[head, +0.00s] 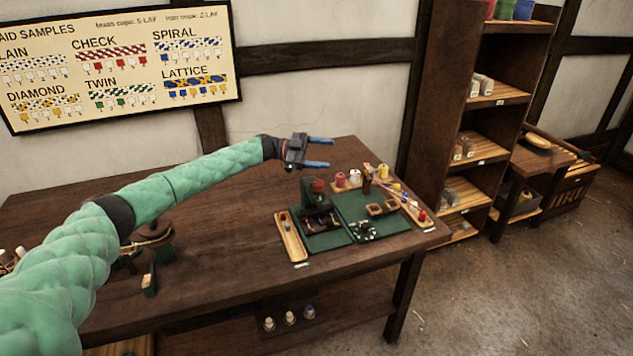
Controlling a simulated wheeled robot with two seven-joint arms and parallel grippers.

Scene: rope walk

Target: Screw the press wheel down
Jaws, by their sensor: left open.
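A small dark press (317,212) stands on a green mat (325,241) at the right end of the wooden table. A reddish round part on its top (318,185) looks like the press wheel; it is too small to make out its thread or how far down it sits. My left gripper (324,152) is open and empty, its two blue fingers pointing right. In the picture it shows just above the press, with a visible gap between them. My right gripper is not in view.
A narrow wooden tray (293,243) lies left of the press. Spools (354,177), a small wooden frame (382,208) and another tray (417,214) crowd its right side. The table's middle (230,250) is clear. A tall shelf (440,110) stands behind the right end.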

